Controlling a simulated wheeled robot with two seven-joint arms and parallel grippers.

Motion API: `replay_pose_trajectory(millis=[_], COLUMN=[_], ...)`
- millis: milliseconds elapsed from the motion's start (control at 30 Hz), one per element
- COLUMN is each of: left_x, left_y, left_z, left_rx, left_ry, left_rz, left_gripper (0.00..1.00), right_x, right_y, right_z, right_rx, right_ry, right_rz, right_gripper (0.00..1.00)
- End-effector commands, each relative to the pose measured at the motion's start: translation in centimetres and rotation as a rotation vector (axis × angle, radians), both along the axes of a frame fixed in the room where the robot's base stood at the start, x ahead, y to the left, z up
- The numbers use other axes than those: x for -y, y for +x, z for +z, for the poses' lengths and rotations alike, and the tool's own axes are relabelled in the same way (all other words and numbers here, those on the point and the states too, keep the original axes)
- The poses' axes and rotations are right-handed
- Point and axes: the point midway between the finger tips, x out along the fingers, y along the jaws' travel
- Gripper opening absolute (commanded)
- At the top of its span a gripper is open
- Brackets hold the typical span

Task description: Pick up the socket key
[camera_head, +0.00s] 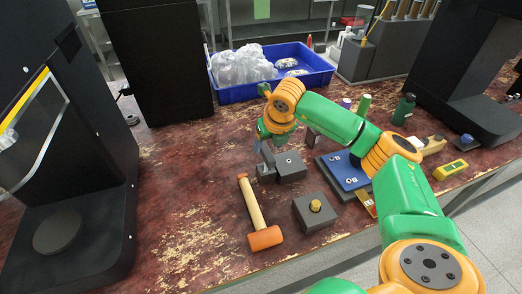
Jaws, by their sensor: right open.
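I cannot make out the socket key for certain; it may be hidden behind my right arm. My right gripper (267,160) is open, low over the middle of the bench, beside a dark grey block (291,168) with a small round mark on top. I cannot tell whether it touches the block. A second dark grey block (309,222) with a brass knob (316,206) stands nearer the front edge. A blue plate (343,170) on a dark base lies to the right, partly behind my arm. My left gripper is not in view.
An orange-headed mallet (265,238) lies front centre. A blue crate (238,96) with clear bags stands behind. A green bottle (404,109) and a yellow device (451,170) are at right. Black machines stand left (105,150) and right (455,80).

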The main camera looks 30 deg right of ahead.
Motion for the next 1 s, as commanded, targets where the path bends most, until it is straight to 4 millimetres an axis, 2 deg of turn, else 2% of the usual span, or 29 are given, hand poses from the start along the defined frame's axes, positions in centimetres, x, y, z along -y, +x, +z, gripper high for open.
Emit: replay_pose_trajectory(millis=[100, 200, 467, 567, 700, 733, 1000], left_x=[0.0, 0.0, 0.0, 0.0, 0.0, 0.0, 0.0], left_y=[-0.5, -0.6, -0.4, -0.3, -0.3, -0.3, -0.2], left_z=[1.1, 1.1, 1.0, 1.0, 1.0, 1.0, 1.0], left_rx=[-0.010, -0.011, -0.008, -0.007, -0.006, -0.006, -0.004], left_ry=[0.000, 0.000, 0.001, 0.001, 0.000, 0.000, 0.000], left_rz=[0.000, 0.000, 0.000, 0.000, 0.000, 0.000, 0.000], left_gripper=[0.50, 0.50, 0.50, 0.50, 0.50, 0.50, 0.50], right_x=[0.0, 0.1, 0.2, 0.2, 0.2, 0.2, 0.2], right_y=[0.8, 1.5, 1.8, 1.8, 1.8, 1.8, 1.8], right_z=[-1.9, -3.7, -4.4, -4.4, -4.3, -4.3, -4.3], right_rx=[-0.005, -0.003, 0.000, 0.001, 0.001, 0.001, 0.001], right_ry=[0.001, 0.001, 0.001, 0.000, 0.001, 0.001, 0.001], right_rz=[0.001, 0.001, 0.004, 0.004, 0.004, 0.004, 0.004], right_gripper=[0.68, 0.68, 0.68, 0.43, 0.05, 0.00, 0.00])
